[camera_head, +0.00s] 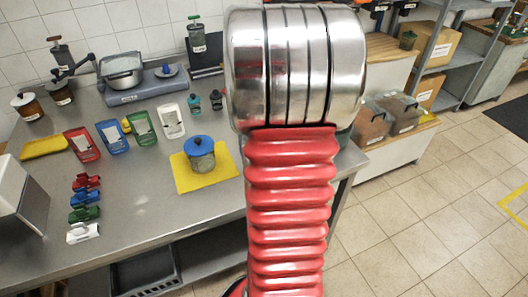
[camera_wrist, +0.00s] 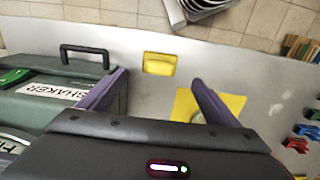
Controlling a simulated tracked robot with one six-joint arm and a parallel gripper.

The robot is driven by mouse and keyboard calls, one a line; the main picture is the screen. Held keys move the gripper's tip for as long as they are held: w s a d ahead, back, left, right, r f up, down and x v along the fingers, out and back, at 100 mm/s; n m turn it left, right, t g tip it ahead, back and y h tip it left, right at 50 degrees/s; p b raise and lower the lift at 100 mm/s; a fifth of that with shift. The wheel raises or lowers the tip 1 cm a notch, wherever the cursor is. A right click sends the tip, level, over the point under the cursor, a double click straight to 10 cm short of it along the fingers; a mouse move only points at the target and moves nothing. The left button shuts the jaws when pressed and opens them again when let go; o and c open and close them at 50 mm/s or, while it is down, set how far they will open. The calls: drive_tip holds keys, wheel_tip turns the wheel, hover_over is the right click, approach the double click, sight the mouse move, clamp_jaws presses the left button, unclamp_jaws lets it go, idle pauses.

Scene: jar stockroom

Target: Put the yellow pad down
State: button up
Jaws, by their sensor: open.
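A small yellow pad (camera_wrist: 159,63) lies flat on the grey steel worktop in the wrist view, close to the table's edge. My gripper (camera_wrist: 160,78) is open, its two purple fingers spread wide. The pad shows just beyond and between the fingertips, with nothing seen gripping it. In the head view my arm covers the gripper and that part of the table.
A yellow mat (camera_head: 184,184) bears a blue-lidded jar (camera_head: 201,155). A green case labelled SHAKER (camera_wrist: 62,92) stands left in the wrist view. Coloured clips (camera_head: 84,212), trays (camera_head: 142,131) and another flat yellow piece (camera_head: 44,147) occupy the table. Bare steel surrounds the pad.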

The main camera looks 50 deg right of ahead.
idle(0.3)
drive_tip(key=w+a+r+n+t+h, duration=0.1)
drive_tip(key=w+a+r, duration=0.1)
drive_tip(key=a+r, duration=0.5)
drive_tip(key=w+a+r+n+t, duration=0.1)
drive_tip(key=w+a+r+n, duration=0.15)
drive_tip(key=a, duration=0.85)
drive_tip(key=s+a+r+n+t, duration=0.1)
drive_tip(key=s+a, duration=0.2)
drive_tip(key=a, duration=0.6)
drive_tip(key=s+a+r+n+t+y, duration=0.1)
drive_tip(key=s+a+r+t, duration=0.1)
drive_tip(key=a, duration=0.7)
drive_tip(key=shift+s+r+n+t, duration=0.15)
drive_tip(key=shift+s+n+t, duration=0.2)
drive_tip(key=shift+s, duration=0.25)
